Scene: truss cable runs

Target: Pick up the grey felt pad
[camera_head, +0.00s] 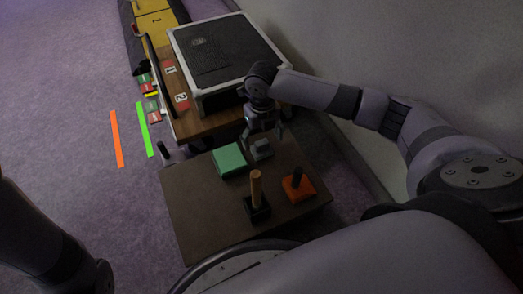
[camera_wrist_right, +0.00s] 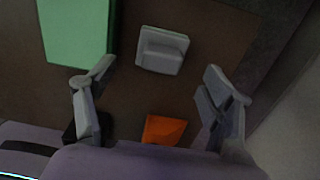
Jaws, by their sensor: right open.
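The grey felt pad (camera_head: 261,148) lies on the dark brown table, right of the green block. In the right wrist view the pad (camera_wrist_right: 162,50) is a light grey square with a raised block on top. It lies ahead of the fingertips, near the middle between them. My right gripper (camera_head: 264,135) is just above and behind the pad in the head view. Its fingers are spread and empty in the right wrist view (camera_wrist_right: 160,88). My left gripper is not in view; only part of the dark left arm shows at the lower left.
A green block (camera_head: 228,160) sits left of the pad. An orange base with a dark peg (camera_head: 298,186) and a black base with a wooden peg (camera_head: 257,195) stand nearer. A black case (camera_head: 228,52) lies behind, and a wall is at right. The table's (camera_head: 195,215) front left is clear.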

